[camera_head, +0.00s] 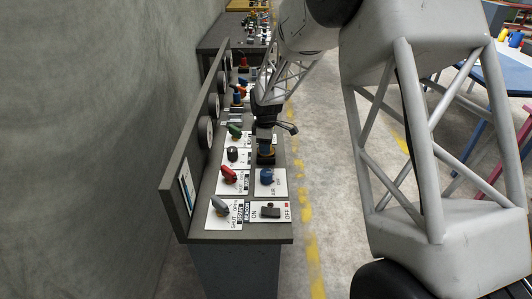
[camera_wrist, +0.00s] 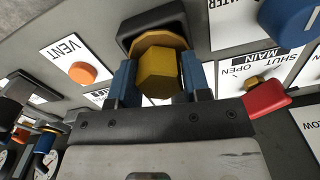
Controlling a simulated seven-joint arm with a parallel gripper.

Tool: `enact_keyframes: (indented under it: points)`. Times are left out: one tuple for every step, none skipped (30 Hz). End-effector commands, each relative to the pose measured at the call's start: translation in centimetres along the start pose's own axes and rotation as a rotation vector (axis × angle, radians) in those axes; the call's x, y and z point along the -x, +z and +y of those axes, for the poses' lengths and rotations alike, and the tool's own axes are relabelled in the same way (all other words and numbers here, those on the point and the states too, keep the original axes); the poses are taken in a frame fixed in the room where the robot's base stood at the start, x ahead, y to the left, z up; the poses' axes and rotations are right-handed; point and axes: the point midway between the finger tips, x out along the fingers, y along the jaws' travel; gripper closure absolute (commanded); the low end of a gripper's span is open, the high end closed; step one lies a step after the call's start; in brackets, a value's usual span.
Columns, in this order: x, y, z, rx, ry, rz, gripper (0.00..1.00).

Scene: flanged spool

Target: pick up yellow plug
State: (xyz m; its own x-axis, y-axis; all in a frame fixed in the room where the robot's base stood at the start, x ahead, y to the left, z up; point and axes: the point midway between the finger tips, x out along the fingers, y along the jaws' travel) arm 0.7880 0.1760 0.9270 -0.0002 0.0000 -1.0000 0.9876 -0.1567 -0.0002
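The yellow plug (camera_wrist: 158,72) has a hexagonal body on a wider yellow-orange flange. In the wrist view it sits at a black square holder (camera_wrist: 152,27) on the grey panel. My gripper (camera_wrist: 160,82) has its two blue fingers on either side of the plug, very close to it. I cannot tell whether the fingers touch it.
The panel (camera_head: 268,230) carries several labelled knobs, including a red handle (camera_head: 229,174), a green handle (camera_head: 235,131) and a blue knob (camera_head: 266,176). In the wrist view a red lever (camera_wrist: 265,98) is close to my gripper's right, and an orange button (camera_wrist: 83,72) lies left. A grey backboard (camera_head: 190,160) stands left.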

Motion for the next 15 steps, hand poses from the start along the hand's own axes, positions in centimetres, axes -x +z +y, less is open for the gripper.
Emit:
enact_keyframes:
  points:
    - [0.01, 0.00, 0.00, 0.000, 0.000, 0.000, 0.77]
    - [0.01, 0.00, 0.00, 0.000, 0.000, 0.000, 0.81]
    - [0.01, 0.00, 0.00, 0.000, 0.000, 0.000, 0.87]
    - [0.01, 0.00, 0.00, 0.000, 0.000, 0.000, 0.92]
    - [0.06, -0.01, 0.02, 0.000, 0.001, 0.000, 0.92]
    - [0.06, -0.01, 0.02, 0.000, 0.001, 0.000, 0.92]
    - [0.06, -0.01, 0.02, 0.000, 0.001, 0.000, 0.92]
    - [0.06, -0.01, 0.02, 0.000, 0.001, 0.000, 0.92]
    - [0.06, -0.01, 0.02, 0.000, 0.001, 0.000, 0.92]
    - [0.07, -0.01, 0.02, 0.000, 0.001, 0.000, 0.92]
    - [0.08, -0.01, 0.02, 0.000, 0.001, 0.000, 0.92]
    - [0.13, -0.01, 0.03, 0.000, 0.001, 0.000, 0.92]
    - [0.19, -0.01, 0.03, 0.000, 0.001, 0.000, 0.92]
    - [0.28, -0.02, 0.04, 0.000, 0.001, 0.001, 0.92]
    - [0.44, -0.02, 0.04, 0.000, 0.002, 0.001, 0.92]
